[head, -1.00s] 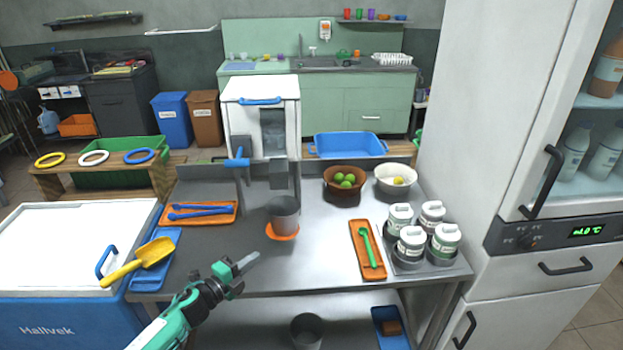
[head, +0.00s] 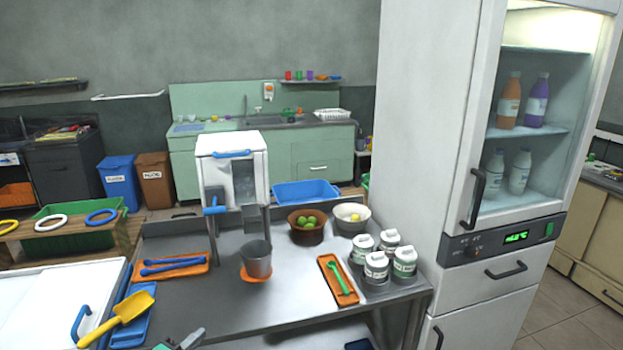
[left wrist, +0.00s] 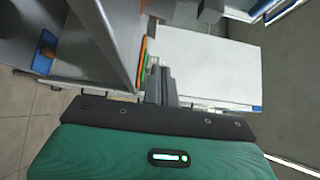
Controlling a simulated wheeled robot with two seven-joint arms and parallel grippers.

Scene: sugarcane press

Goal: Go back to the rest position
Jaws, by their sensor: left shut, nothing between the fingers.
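My left gripper (head: 190,341) shows only at the bottom edge of the head view, in front of the steel table (head: 215,307). Its fingers are shut with nothing between them. In the left wrist view the closed fingers (left wrist: 161,84) point past the table's edge, with the white chest lid beyond. My right gripper is in neither view.
On the table stand the white press machine (head: 232,167), a metal cup (head: 257,259), a brown bowl (head: 307,233) with limes, a white bowl (head: 351,222) and several white jars (head: 376,268). A yellow scoop (head: 125,312) lies at left. A tall fridge (head: 440,150) stands at right.

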